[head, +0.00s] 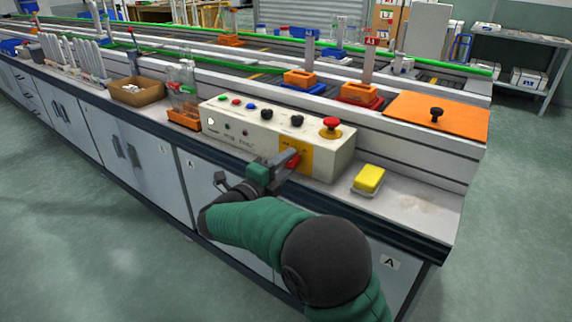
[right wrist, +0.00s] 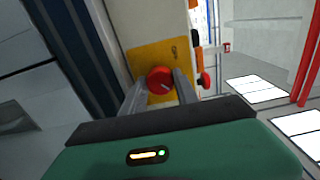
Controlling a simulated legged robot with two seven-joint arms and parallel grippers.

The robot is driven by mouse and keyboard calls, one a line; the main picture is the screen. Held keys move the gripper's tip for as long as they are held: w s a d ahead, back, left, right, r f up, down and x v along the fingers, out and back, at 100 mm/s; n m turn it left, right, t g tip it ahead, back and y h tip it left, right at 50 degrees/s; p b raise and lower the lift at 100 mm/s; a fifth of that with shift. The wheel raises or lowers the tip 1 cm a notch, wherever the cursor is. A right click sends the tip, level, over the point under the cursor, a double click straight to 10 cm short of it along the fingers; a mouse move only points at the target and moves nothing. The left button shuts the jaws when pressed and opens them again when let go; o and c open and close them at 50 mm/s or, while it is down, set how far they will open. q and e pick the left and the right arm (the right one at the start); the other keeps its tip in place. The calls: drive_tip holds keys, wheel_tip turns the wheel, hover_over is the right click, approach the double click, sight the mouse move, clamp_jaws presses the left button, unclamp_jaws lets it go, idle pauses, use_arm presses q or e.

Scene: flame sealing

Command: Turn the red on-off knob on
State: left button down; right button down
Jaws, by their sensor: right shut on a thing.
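A cream control box (head: 225,122) sits on the bench, with several small buttons and black knobs on top and a red mushroom button (head: 330,128). The red on-off knob (head: 292,160) is on the yellow plate (head: 296,146) on the box's front face. In the right wrist view the red knob (right wrist: 160,80) lies between the two grey fingers on the yellow plate (right wrist: 144,62). My right gripper (head: 287,162) is shut on the knob; its fingertips partly hide the knob's sides. My left gripper is not in view.
A yellow sponge (head: 369,177) in a white dish lies right of the box. Clear bottles (head: 183,82) and a cardboard box (head: 137,91) stand to its left. An orange plate with a black knob (head: 437,115) is behind right. The bench's front edge runs under my right arm.

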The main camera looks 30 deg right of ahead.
drive_tip(key=c, duration=1.2)
unclamp_jaws()
drive_tip(key=shift+c, duration=0.2)
drive_tip(key=o, duration=0.3)
drive_tip(key=shift+w+d+f, duration=0.1)
drive_tip(key=shift+d, duration=0.05)
drive_tip(key=p+v, duration=0.5)
drive_tip(key=v, duration=1.2)
drive_tip(key=shift+w, duration=0.1)
